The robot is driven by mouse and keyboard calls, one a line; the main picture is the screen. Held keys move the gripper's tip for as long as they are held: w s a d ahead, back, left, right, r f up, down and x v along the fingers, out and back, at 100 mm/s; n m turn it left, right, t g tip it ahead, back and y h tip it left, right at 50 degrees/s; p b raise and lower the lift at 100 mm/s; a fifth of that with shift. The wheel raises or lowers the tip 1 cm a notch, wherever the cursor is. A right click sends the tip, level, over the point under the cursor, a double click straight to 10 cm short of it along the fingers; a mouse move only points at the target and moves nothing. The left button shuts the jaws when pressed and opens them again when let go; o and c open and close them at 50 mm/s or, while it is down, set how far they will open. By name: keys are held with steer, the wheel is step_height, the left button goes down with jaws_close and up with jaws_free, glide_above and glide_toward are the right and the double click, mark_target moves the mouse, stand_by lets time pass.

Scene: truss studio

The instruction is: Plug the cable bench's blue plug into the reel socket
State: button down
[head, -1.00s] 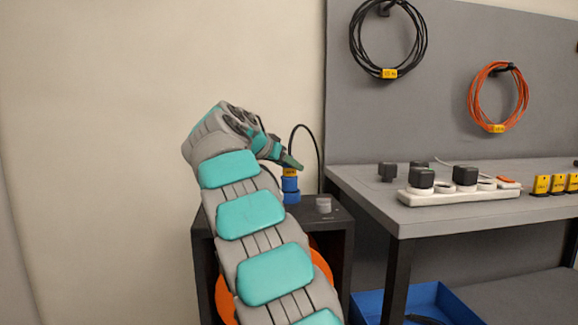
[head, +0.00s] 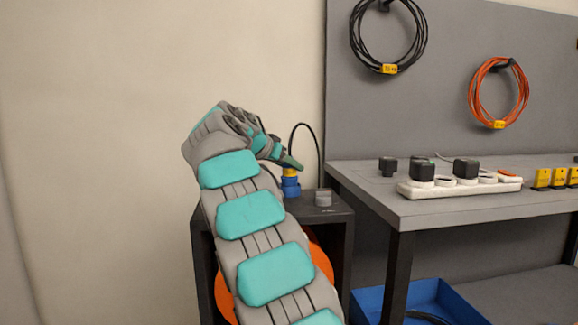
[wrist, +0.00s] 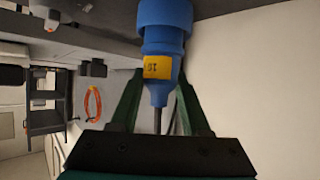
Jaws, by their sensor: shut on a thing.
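My gripper (head: 290,163) is shut on the yellow-labelled blue plug (head: 290,174) above the dark cabinet with the reel. In the wrist view, the two green fingers (wrist: 157,105) flank the tapered rear of the plug (wrist: 160,45), and its dark cable runs back between them. The plug is upright, nose down. A wider blue part (head: 291,190) is directly below it at the cabinet top, in line with it, seemingly the reel socket. No gap shows between them, but I cannot tell how deep the plug sits.
The dark cabinet (head: 340,213) holds an orange reel, partly behind my arm. A grey knob (head: 323,198) stands on its top, right of the socket. The grey bench (head: 450,208) with a white power strip (head: 460,188) is to the right. A blue bin (head: 450,298) lies below.

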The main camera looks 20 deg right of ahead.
steer(key=shift+f+b, duration=0.45)
stand_by(0.3)
jaws_free()
stand_by(0.4)
steer(key=shift+r+p, duration=3.8)
steer(key=shift+r, duration=0.75)
steer(key=shift+f, duration=0.1)
